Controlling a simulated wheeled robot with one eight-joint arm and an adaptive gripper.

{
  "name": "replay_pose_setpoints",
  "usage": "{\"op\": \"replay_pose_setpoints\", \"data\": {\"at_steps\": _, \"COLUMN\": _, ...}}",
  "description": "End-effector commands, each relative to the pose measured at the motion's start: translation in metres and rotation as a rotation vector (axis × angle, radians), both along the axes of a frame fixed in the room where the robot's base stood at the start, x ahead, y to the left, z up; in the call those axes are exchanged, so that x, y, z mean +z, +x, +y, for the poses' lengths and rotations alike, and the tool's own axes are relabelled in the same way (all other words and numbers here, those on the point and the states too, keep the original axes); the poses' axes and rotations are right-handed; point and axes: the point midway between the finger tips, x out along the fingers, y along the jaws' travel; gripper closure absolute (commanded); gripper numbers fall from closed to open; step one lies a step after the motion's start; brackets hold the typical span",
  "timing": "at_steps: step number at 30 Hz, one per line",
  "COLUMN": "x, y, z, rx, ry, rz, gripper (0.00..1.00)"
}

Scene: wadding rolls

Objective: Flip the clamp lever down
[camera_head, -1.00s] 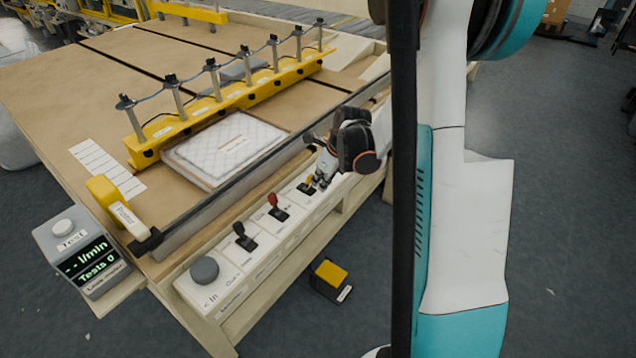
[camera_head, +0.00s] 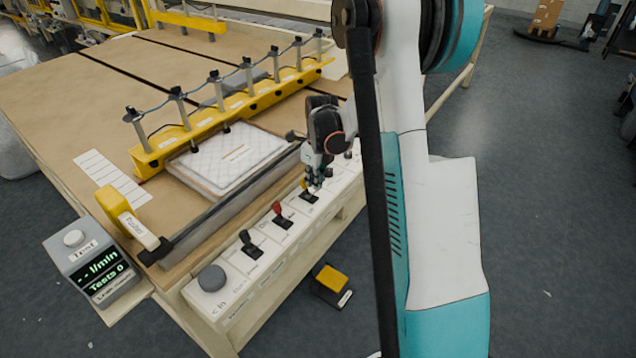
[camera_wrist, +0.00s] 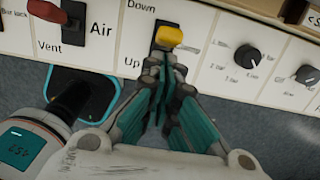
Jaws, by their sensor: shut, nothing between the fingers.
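The clamp lever (camera_wrist: 169,36) has a yellow knob on a dark base, between the printed words Down and Up in the wrist view. In the head view its yellow knob (camera_head: 304,184) shows just left of my gripper (camera_head: 316,186). In the wrist view my gripper (camera_wrist: 165,66) is shut and empty, with its fingertips right below the knob on the Up side. Whether the tips touch the knob cannot be told. The fingers hide part of the panel below the lever, and the lever's exact tilt is unclear.
The white panel also carries a red lever (camera_head: 279,213), a black lever (camera_head: 248,240) and a grey knob (camera_head: 211,278). A yellow clamp beam (camera_head: 205,122) stands behind a quilted pad (camera_head: 222,170). A yellow pedal (camera_head: 332,279) sits on the floor below.

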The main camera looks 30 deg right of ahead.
Motion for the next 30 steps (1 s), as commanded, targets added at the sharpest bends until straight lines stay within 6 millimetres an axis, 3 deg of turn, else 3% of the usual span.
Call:
{"op": "replay_pose_setpoints", "data": {"at_steps": 12, "x": 0.0022, "y": 0.0103, "z": 0.004, "rx": 0.0, "ry": 0.001, "rz": -0.002, "gripper": 1.0}}
{"op": "replay_pose_setpoints", "data": {"at_steps": 30, "x": 0.0046, "y": 0.0084, "z": 0.0006, "rx": 0.001, "ry": 0.001, "rz": -0.004, "gripper": 1.0}}
